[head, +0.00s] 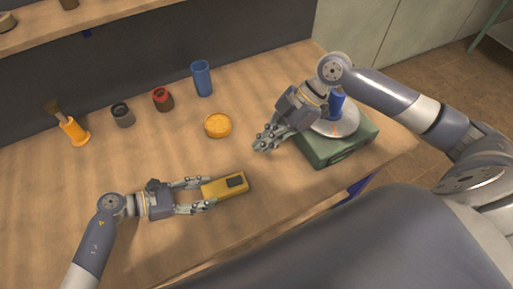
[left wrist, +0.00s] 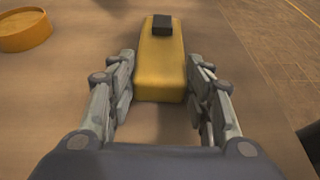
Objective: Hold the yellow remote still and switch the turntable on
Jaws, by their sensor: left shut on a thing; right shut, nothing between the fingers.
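The yellow remote (head: 213,188) lies on the wooden table, with a dark button block (head: 236,181) on top near its far end. My left gripper (head: 207,194) is shut on its near end from both sides; the remote also shows between the fingers in the left wrist view (left wrist: 161,65). The turntable (head: 335,153) is a green box with a pale disc at the right end of the table. A blue object (head: 337,103) stands on the disc, partly hidden by my right arm. My right gripper (head: 264,143) is shut and empty, left of the turntable and apart from the remote.
A round orange tin (head: 217,125) lies behind the remote. A blue cup (head: 202,79), a red jar (head: 162,100), a dark grey jar (head: 122,115) and an orange holder with a brush (head: 74,131) stand along the back. The table between remote and tin is clear.

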